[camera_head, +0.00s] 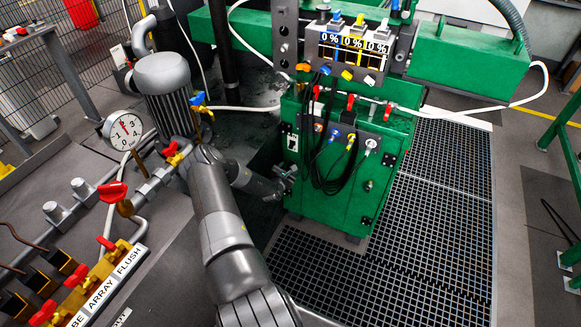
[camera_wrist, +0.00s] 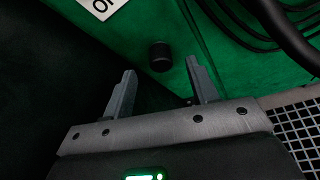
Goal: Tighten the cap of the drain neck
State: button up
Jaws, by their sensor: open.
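A small black cylindrical cap (camera_wrist: 160,56) sticks out from the green cabinet wall in the wrist view. It lies just beyond and roughly midway between the tips of my gripper (camera_wrist: 160,70). The two grey fingers are spread apart with nothing between them, and neither appears to touch the cap. In the head view my gripper (camera_head: 287,177) is at the lower left side of the green cabinet (camera_head: 340,195). The cap is hidden or too small to make out there, and so is the neck under it.
Black cables (camera_head: 328,165) hang on the cabinet front, and dark cables also show at upper right in the wrist view (camera_wrist: 285,30). A valve manifold with red handles and a gauge (camera_head: 123,130) stands at left. Dark floor grating (camera_head: 400,250) lies right of the cabinet.

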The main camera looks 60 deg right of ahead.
aim_at(290, 164)
jog(key=shift+x, duration=2.3)
jog(key=shift+c, duration=0.5)
jog(key=c, duration=1)
jog(key=o, duration=1.1)
